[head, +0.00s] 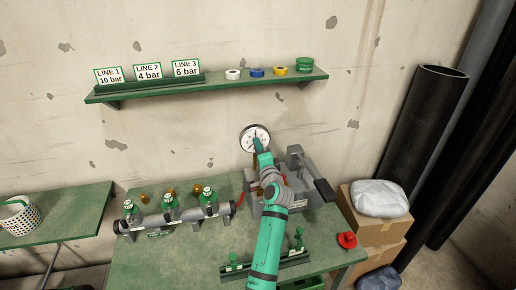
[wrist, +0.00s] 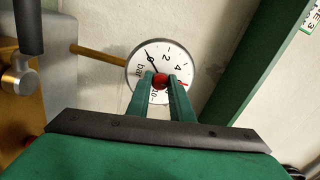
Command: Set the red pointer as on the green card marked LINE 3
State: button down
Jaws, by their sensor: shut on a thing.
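The green-edged card marked LINE 3 (head: 186,68) stands on the wall shelf and reads 6 bar. A round white gauge (head: 247,131) is above the bench; in the wrist view its dial (wrist: 139,68) shows 0, 2, 4 and "bar". My gripper (head: 259,146) is at the gauge face. In the wrist view its green fingers (wrist: 160,82) are shut on the red knob (wrist: 160,83) at the dial's centre. A short red tip (wrist: 184,85) shows past the right finger, a little beyond the 4. The black needle (wrist: 152,63) points near 0. The fingers hide part of the scale.
Cards LINE 1 (head: 109,76) and LINE 2 (head: 148,72) stand beside LINE 3; tape rolls lie to their right. A pipe with green-topped valves (head: 175,219) lies on the bench, left of a grey vise (head: 310,180). A red handwheel (head: 347,240) is at the bench's right edge.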

jog(key=shift+d, duration=0.2)
jog(key=c, duration=1.6)
grip_release()
jog(key=shift+a+f, duration=0.1)
jog(key=shift+o, duration=0.2)
jog(key=shift+a, duration=0.15)
